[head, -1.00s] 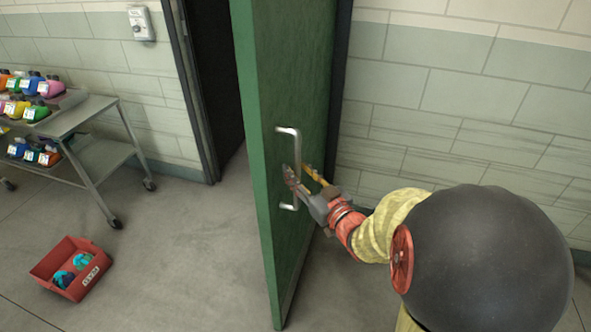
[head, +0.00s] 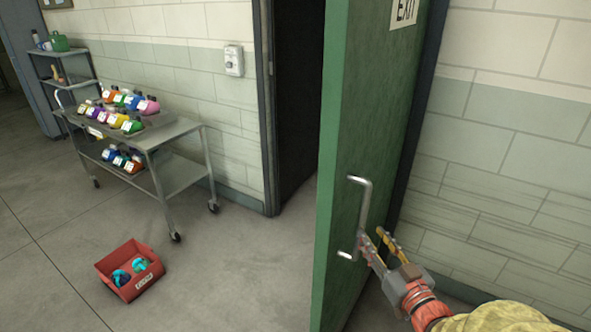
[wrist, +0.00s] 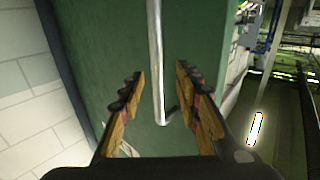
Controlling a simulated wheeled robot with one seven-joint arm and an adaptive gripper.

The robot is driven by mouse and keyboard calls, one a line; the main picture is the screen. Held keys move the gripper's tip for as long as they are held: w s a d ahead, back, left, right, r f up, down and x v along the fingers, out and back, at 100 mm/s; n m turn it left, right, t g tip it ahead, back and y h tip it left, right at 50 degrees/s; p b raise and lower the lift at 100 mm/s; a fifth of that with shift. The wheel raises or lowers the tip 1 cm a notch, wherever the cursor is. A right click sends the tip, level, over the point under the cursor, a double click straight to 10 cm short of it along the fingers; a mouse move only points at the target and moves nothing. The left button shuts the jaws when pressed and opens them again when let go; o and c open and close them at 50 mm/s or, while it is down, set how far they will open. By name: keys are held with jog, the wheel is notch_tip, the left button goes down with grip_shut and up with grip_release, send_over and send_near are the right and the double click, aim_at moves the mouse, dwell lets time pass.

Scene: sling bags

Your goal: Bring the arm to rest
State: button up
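My gripper (head: 371,241) is open beside the metal handle (head: 361,215) of a green door (head: 345,130). In the wrist view the two fingers of my gripper (wrist: 158,92) stand wide apart, with the handle bar (wrist: 156,60) between them in the picture. I see no contact between the fingers and the bar, and I cannot tell the depth between them. The door stands ajar, with a dark opening (head: 297,90) to its left. My arm (head: 500,317) reaches in from the lower right.
A metal cart (head: 180,138) with several colourful bags stands to the left. A red bin (head: 150,283) with teal items sits on the floor. A shelf (head: 60,52) stands at the far left. A block wall (head: 490,150) lies right of the door. The floor between bin and door is clear.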

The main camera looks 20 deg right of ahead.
jog(key=s+a+r+g, duration=0.1)
jog(key=s+a+g, duration=0.5)
jog(key=a, duration=0.3)
jog(key=s+a+g+y, duration=0.1)
jog(key=s+a+g, duration=0.5)
jog(key=s+a, duration=0.2)
jog(key=shift+s+a+r+n, duration=0.25)
jog(key=shift+a+r+n, duration=0.15)
jog(key=shift+a, duration=0.85)
